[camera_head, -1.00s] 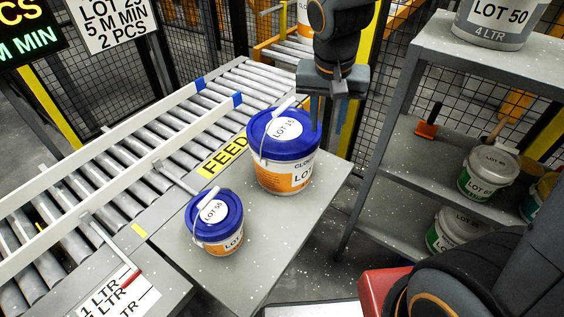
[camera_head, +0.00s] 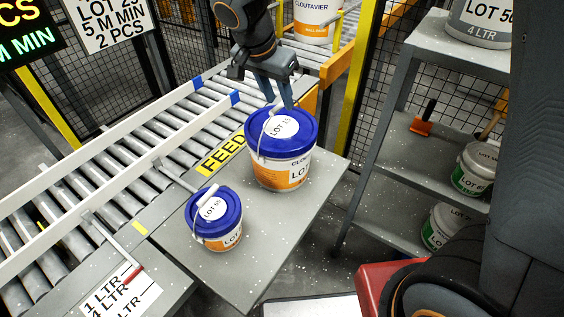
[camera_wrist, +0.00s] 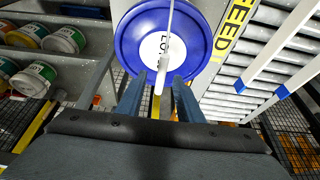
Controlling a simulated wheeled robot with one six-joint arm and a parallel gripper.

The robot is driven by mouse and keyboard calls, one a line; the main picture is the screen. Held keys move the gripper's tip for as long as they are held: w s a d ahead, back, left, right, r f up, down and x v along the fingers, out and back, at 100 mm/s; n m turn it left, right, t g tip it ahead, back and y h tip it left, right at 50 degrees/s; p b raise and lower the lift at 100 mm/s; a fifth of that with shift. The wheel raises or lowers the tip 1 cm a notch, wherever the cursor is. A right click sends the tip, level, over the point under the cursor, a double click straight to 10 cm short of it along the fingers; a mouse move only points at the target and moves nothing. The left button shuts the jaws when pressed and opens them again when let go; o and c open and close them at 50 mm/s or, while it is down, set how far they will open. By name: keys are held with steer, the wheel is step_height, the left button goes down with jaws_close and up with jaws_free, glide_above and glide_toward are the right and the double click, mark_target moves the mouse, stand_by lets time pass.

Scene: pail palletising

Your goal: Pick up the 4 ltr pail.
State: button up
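A larger white-and-orange pail with a blue lid (camera_head: 283,172), lid marked "LOT 15", stands upright on the grey table by the feed conveyor. Its lid fills the upper middle of the wrist view (camera_wrist: 135,35), with the white handle grip (camera_wrist: 160,75) up near the fingers. My gripper (camera_head: 287,103) is at the far edge of that lid, fingers down. In the wrist view my gripper (camera_wrist: 158,92) is open, one finger either side of the grip; I see no contact. A smaller blue-lidded pail (camera_head: 222,240), "LOT 55", stands nearer. A grey pail (camera_head: 480,30) on the shelf reads "4 LTR".
The roller conveyor (camera_head: 100,170) with white rails runs along the left. A shelf rack (camera_head: 400,140) with several pails stands at the right. The table's front (camera_head: 250,285) is clear. A large white pail (camera_head: 318,20) stands behind on rollers.

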mark_target(281, 103)
steer(key=shift+p+x, duration=0.7)
steer(key=shift+x, duration=1.3)
steer(key=shift+a, duration=0.1)
jaws_close()
steer(key=shift+r, duration=0.1)
